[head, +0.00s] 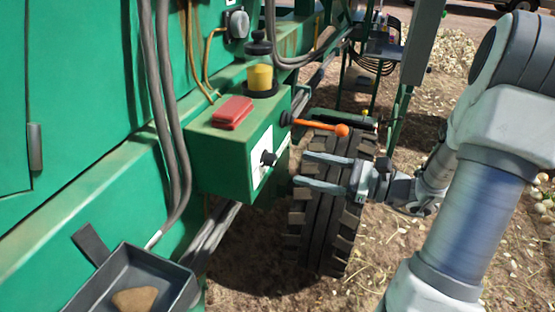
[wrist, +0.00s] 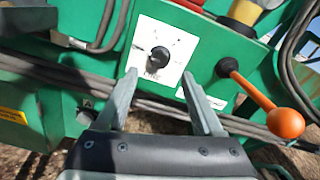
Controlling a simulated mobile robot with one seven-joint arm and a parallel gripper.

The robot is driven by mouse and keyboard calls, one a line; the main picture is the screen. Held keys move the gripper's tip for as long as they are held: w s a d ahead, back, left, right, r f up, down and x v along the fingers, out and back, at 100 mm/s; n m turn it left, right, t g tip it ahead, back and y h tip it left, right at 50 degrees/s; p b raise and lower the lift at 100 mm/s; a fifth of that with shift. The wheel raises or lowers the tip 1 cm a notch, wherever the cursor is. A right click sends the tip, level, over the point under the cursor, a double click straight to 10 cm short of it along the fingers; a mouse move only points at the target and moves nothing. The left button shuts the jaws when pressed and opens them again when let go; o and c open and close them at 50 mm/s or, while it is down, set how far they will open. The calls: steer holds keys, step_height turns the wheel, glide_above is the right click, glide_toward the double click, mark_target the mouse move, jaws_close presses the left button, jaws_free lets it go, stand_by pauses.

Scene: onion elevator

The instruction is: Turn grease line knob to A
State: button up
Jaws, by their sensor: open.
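The grease line knob (head: 268,158) is a small black knob on a white plate (head: 257,171) on the front of a green box (head: 222,160). In the wrist view the knob (wrist: 159,56) sits at the centre of the white plate (wrist: 180,42); the marks on the plate are too small to read. My gripper (head: 300,168) is open and empty, its two fingers pointing at the box from the right. In the wrist view the gripper (wrist: 160,84) has its fingertips just below and either side of the knob, apart from it.
An orange-balled lever (head: 322,128) sticks out of the box right of the knob, close to my fingers. A red block (head: 232,112) and a yellow grease cup (head: 260,78) are on top. A large tyre (head: 325,210) is behind my gripper. A tray (head: 135,280) holds a stone.

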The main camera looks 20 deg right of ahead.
mark_target(276, 160)
steer(key=x, duration=0.8)
steer(key=shift+d, duration=0.1)
steer(key=shift+c, duration=0.3)
jaws_close()
